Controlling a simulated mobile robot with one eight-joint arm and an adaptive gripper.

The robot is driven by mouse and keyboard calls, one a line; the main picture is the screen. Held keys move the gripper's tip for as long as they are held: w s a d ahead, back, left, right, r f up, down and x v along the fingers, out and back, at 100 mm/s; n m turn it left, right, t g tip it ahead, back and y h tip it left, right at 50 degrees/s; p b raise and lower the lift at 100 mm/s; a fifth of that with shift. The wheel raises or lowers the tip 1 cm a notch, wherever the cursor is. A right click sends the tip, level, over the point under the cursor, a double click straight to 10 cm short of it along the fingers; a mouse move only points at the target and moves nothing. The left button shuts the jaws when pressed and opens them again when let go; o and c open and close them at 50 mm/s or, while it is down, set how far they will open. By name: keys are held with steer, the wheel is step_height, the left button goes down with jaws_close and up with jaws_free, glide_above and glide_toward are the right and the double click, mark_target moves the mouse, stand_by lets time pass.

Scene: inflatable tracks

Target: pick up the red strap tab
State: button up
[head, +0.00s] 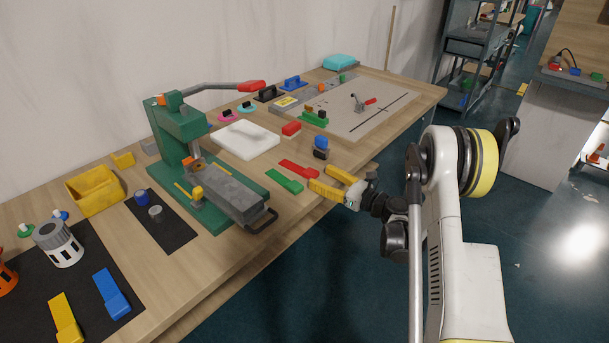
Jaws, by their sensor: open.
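The red strap tab (297,168) is a flat red strip on the wooden table, near its front edge. A similar green strip (284,181) lies just in front of it, to the left. My gripper (318,177) has two yellow fingers and comes in from the right. It is open and its fingers are apart. The right end of the red strip lies in the gap between the fingertips in this view. I cannot tell the height of the fingers above the table or whether they touch the strip. Nothing shows held.
A green press (178,133) with a grey block and dark handle stands left of the strips. Bare wood lies around the strips.

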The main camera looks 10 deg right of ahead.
mark_target(305, 169)
steer(key=b+x, duration=0.1)
steer(key=x, duration=0.2)
steer(key=b+x, duration=0.1)
steer(key=x, duration=0.1)
steer(key=shift+w+f+b, duration=0.15)
steer(key=shift+f+b, duration=0.15)
steer(key=shift+f, duration=0.05)
steer(key=shift+w+a+r, duration=0.15)
steer(key=shift+w+a, duration=0.05)
steer(key=shift+w, duration=0.05)
steer(key=c, duration=1.3)
